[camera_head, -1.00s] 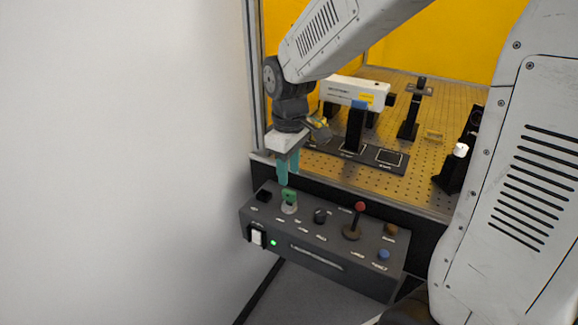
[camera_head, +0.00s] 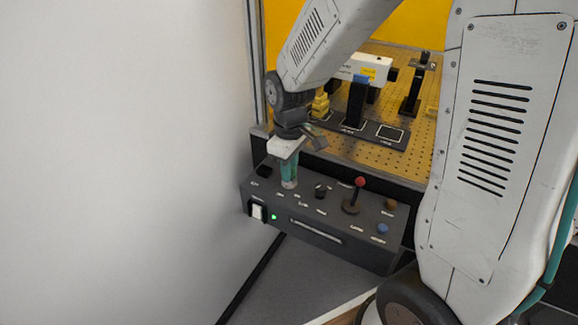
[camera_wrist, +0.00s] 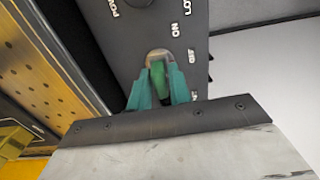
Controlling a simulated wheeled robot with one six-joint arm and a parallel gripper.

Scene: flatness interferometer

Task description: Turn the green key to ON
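The green key (camera_wrist: 158,76) stands in a round pale lock on the dark control box (camera_head: 322,238). My gripper (camera_wrist: 159,84) has its teal fingers down on both sides of the key, with the key between the fingertips. I cannot tell whether the fingers press on it or leave a thin gap. In the head view my gripper (camera_head: 289,172) reaches down to the lock and hides most of the key. An "ON" label shows beside the lock in the wrist view.
On the box, a black knob (camera_head: 320,191), a red-topped lever (camera_head: 354,195), a blue button (camera_head: 383,229) and a white rocker switch (camera_head: 257,212) sit near the key. A green light (camera_head: 274,217) is lit. The optics breadboard (camera_head: 345,143) lies behind; a white wall (camera_head: 120,160) is left.

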